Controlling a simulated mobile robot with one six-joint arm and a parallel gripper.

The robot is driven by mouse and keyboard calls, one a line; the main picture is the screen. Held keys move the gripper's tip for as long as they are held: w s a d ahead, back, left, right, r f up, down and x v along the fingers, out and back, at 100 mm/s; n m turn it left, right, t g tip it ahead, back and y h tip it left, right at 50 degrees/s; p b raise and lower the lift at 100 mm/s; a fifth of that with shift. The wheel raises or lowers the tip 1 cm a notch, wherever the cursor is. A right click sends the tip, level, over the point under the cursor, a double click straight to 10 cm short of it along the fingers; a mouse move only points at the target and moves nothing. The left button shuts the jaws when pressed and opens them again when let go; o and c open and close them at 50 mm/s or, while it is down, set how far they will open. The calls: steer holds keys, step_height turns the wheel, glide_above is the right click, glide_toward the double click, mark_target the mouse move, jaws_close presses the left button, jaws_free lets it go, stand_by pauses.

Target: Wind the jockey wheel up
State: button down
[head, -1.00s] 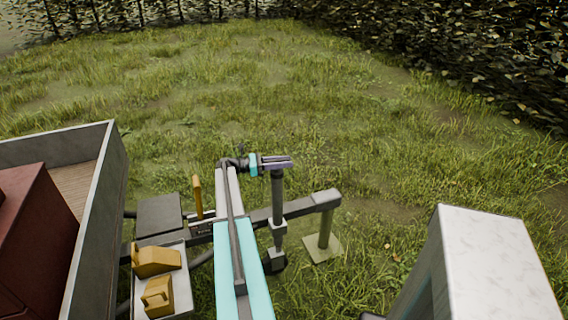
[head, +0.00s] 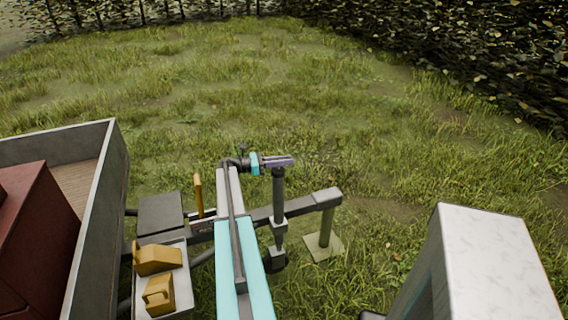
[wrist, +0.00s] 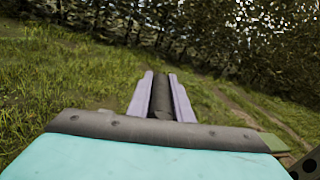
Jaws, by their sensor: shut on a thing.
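The jockey wheel stands by the trailer drawbar as an upright dark tube (head: 278,190), with a small dark wheel (head: 275,262) low down near the grass. My gripper (head: 288,161) is at the top of this tube, with its pale purple fingers pointing right. In the wrist view my gripper (wrist: 161,98) is shut on a dark grey bar (wrist: 161,92), which looks like the jockey wheel's handle. The fingers hide most of the handle in the head view. I cannot tell whether the wheel touches the ground.
The drawbar (head: 262,215) runs right to a post (head: 326,228) on a square plate (head: 322,247). Yellow chocks (head: 157,259) sit on a tray (head: 178,300) at left, beside the trailer's grey wall (head: 100,210). Open grass lies beyond, then a hedge (head: 480,50).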

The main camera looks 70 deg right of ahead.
steer(key=shift+s+n+t+h, duration=0.15)
steer(key=shift+n+t+h, duration=0.15)
steer(key=shift+t+h, duration=0.15)
steer(key=shift+d+r+n+t+h, duration=0.1)
steer(key=shift+d+n+t+h, duration=0.05)
steer(key=shift+n+t+h, duration=0.75)
steer(key=h, duration=0.1)
steer(key=n+t+h, duration=0.1)
steer(key=n+t+h+b, duration=0.1)
steer(key=shift+w+d+t, duration=0.25)
steer(key=n+t+h+b, duration=0.1)
steer(key=n+t+b, duration=0.1)
steer(key=w+n+t+h+b, duration=0.1)
steer(key=n+t+b, duration=0.1)
steer(key=t, duration=0.1)
steer(key=d+n+t+h+b, duration=0.1)
steer(key=n+t+b, duration=0.1)
steer(key=t, duration=0.1)
steer(key=shift+w+b, duration=0.3)
steer(key=shift+b, duration=0.05)
steer(key=n+t+b, duration=0.1)
steer(key=t+b, duration=0.1)
steer(key=b, duration=0.1)
steer(key=n+t+b, duration=0.1)
steer(key=t+b, duration=0.1)
steer(key=b, duration=0.1)
steer(key=shift+w+n+h, duration=0.25)
steer(key=shift+w+n, duration=0.05)
steer(key=shift+w, duration=0.1)
